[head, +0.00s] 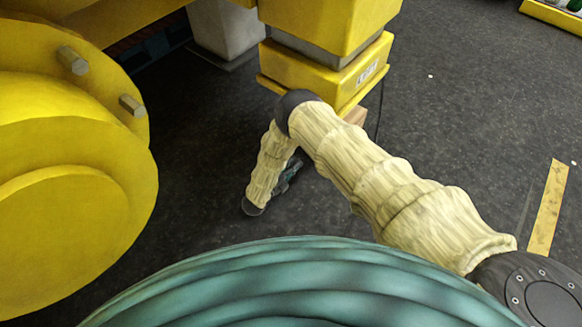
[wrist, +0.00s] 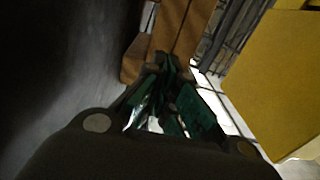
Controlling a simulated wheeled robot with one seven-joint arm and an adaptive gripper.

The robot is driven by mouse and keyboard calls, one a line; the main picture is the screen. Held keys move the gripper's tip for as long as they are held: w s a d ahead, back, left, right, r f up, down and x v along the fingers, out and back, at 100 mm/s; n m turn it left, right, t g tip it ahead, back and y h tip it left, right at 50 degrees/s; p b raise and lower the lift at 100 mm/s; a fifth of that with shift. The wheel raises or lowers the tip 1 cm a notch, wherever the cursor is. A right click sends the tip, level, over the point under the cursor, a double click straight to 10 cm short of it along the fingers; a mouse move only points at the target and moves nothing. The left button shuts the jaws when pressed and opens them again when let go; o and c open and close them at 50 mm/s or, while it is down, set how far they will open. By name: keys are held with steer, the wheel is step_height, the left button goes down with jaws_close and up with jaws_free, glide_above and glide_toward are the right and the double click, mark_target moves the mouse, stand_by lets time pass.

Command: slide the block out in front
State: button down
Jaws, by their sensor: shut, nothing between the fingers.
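A brown wooden block (wrist: 142,60) shows in the wrist view at top centre, with a longer brown wooden piece running up behind it. In the head view a small part of brown wood (head: 355,116) shows under the yellow support, mostly hidden by my arm. My gripper (wrist: 170,66) is shut and empty, its green fingers pointing at the wood. The fingertips are close to the block's right end; I cannot tell whether they touch it. In the head view my gripper (head: 290,174) is small and partly hidden behind my forearm.
A yellow support (head: 325,70) stands beyond my arm, and a yellow surface (wrist: 275,75) is close at right in the wrist view. A large yellow round part (head: 70,180) fills the left. The dark floor (head: 460,100) is open to the right, with a yellow strip (head: 550,205).

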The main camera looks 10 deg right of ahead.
steer(key=b+x, duration=0.3)
steer(key=x, duration=0.5)
steer(key=shift+d+f, duration=0.1)
steer(key=shift+f, duration=0.05)
steer(key=shift+b+x, duration=0.7)
steer(key=shift+x, duration=0.35)
